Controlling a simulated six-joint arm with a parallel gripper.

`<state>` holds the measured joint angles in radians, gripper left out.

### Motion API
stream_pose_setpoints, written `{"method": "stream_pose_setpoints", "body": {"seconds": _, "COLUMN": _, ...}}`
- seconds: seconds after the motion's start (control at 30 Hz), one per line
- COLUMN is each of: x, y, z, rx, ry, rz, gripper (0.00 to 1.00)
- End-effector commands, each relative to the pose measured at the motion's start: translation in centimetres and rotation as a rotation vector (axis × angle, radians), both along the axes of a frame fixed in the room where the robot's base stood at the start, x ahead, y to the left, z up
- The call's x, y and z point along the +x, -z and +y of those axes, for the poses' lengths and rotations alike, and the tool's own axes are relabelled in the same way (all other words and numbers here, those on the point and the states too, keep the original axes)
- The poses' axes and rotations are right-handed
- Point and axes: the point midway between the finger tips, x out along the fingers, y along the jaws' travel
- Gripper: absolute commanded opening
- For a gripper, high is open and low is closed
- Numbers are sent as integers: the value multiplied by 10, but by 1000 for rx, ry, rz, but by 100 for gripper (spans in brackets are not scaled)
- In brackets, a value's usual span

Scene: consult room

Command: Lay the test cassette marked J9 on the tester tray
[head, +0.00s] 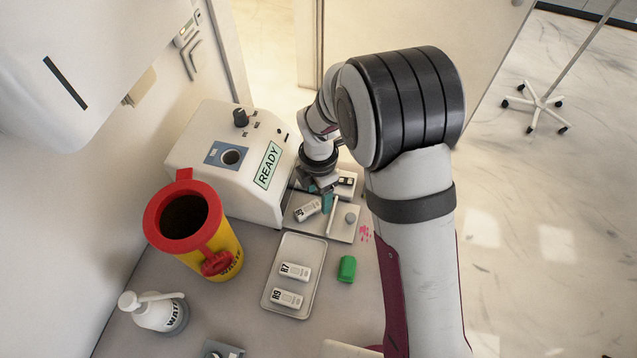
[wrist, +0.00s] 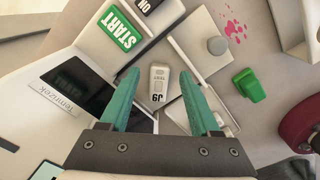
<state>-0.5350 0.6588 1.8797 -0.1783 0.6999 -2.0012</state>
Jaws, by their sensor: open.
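The white test cassette marked J9 (wrist: 158,82) lies flat on the tester tray (head: 311,227), left of a raised bar; in the head view the cassette (head: 306,211) looks turned at an angle, its marking too small to read surely. My gripper (head: 321,197) is just above the tray. In the wrist view its teal fingers (wrist: 158,76) are open, one on each side of the cassette, with gaps showing. The tester (head: 215,185) shows READY on its display.
Cassettes R7 (head: 294,271) and R9 (head: 287,298) lie in a shallow tray (head: 302,246). A green block (head: 347,269), a red-and-yellow waste bin (head: 223,250) and a bottle (head: 157,312) stand nearby. A green START button (wrist: 120,28) is beside the tester tray. Pink spots (wrist: 235,30) mark the counter.

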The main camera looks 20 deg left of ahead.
Motion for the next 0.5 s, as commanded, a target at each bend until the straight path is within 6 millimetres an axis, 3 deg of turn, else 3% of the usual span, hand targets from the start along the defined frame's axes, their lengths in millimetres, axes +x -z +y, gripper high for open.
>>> {"method": "stream_pose_setpoints", "body": {"seconds": 0.1, "x": 1, "y": -36, "z": 1, "rx": 3, "ry": 0, "rz": -6, "gripper": 63}}
{"method": "stream_pose_setpoints", "body": {"seconds": 0.23, "x": 1, "y": -70, "z": 0, "rx": 3, "ry": 0, "rz": -4, "gripper": 63}}
{"method": "stream_pose_setpoints", "body": {"seconds": 0.37, "x": 1, "y": -91, "z": 0, "rx": 1, "ry": -1, "rz": -3, "gripper": 63}}
{"method": "stream_pose_setpoints", "body": {"seconds": 0.5, "x": 0, "y": -98, "z": 0, "rx": -1, "ry": -1, "rz": -1, "gripper": 63}}
